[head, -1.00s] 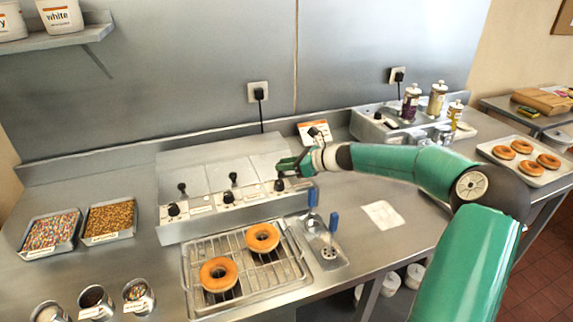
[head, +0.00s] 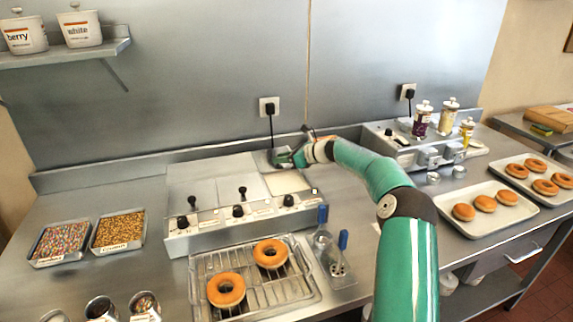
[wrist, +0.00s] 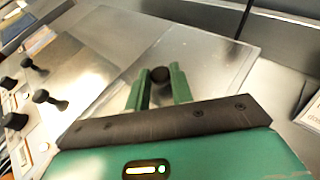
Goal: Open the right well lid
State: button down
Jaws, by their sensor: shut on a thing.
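The glaze unit (head: 225,222) stands on the counter with three wells in a row. The right well (head: 288,183) is uncovered at the front and shows a pale surface inside. Its grey lid (head: 259,160) is raised at the back of the well; the arm hides part of it. My gripper (head: 283,158) is at that lid, behind the well. In the wrist view my gripper (wrist: 160,85) is shut on the lid's black knob (wrist: 160,73), with the lid (wrist: 195,60) beyond the fingers. The left lid (head: 193,185) and middle lid (head: 228,178) lie flat.
A rack with two donuts (head: 270,253) stands in front of the unit, with a holder of blue-handled tools (head: 335,260) beside it. Sprinkle trays (head: 60,238) are left. A power cord (head: 271,127) hangs behind the lid. Shaker bottles (head: 447,117) and donut trays (head: 488,215) are right.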

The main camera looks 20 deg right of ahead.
jog(key=shift+w+d+r, duration=0.1)
jog(key=shift+w+d, duration=0.1)
jog(key=shift+w, duration=0.3)
jog(key=c, duration=1.3)
grip_release()
jog(key=shift+o, duration=0.2)
jog(key=shift+a, duration=0.15)
jog(key=v, duration=1.3)
jog(key=shift+s+d+r, duration=0.15)
jog(key=shift+s+d, duration=0.1)
